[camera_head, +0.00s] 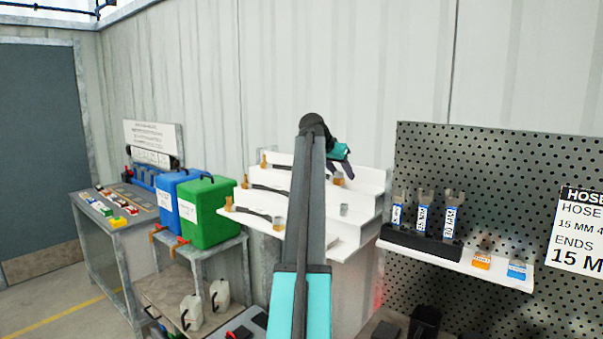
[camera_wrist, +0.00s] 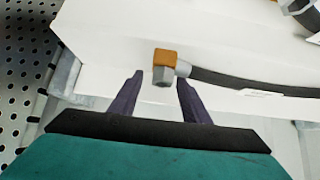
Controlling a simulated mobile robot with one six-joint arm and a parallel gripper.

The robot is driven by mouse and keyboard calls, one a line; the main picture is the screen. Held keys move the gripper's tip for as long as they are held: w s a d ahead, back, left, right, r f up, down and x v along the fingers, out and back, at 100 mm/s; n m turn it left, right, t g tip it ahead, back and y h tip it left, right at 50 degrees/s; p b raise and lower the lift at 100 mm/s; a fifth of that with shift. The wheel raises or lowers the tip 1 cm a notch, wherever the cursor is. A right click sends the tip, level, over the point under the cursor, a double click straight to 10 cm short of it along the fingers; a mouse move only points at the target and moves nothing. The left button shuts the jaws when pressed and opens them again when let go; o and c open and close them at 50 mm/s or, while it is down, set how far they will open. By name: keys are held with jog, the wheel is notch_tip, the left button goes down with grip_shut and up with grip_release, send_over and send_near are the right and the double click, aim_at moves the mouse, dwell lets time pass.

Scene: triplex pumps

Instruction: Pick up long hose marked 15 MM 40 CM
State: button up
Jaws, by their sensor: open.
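In the wrist view a black hose (camera_wrist: 235,83) lies on a white shelf tier (camera_wrist: 110,40). Its near end has a grey nut and an orange-brass elbow fitting (camera_wrist: 166,58). My gripper (camera_wrist: 160,77) is open, its two dark fingers on either side of the fitting's near end, with gaps visible. I cannot tell whether they are at its height. No hose marking is readable. In the head view my gripper (camera_head: 347,170) is at the right end of the stepped white shelf, partly hidden by my arm. Hoses lie on its middle tier (camera_head: 270,189) and lower tier (camera_head: 252,213).
A perforated dark panel (camera_head: 470,150) stands right of the shelf, with a ledge holding labelled tools (camera_head: 450,215) and small orange and blue items. Green (camera_head: 208,215) and blue (camera_head: 168,195) containers stand left. Another grey fitting (camera_wrist: 300,6) is at the wrist view's upper right.

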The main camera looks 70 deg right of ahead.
jog(key=shift+c, duration=0.3)
grip_shut()
jog(key=shift+r, duration=0.25)
jog(key=shift+r+b, duration=0.75)
jog(key=shift+r, duration=0.8)
jog(key=shift+a, duration=0.4)
jog(key=s+a+r+b, duration=0.1)
jog(key=a+b, duration=0.2)
jog(key=a, duration=1.2)
jog(key=shift+s+r, duration=0.15)
jog(key=shift+r, duration=0.1)
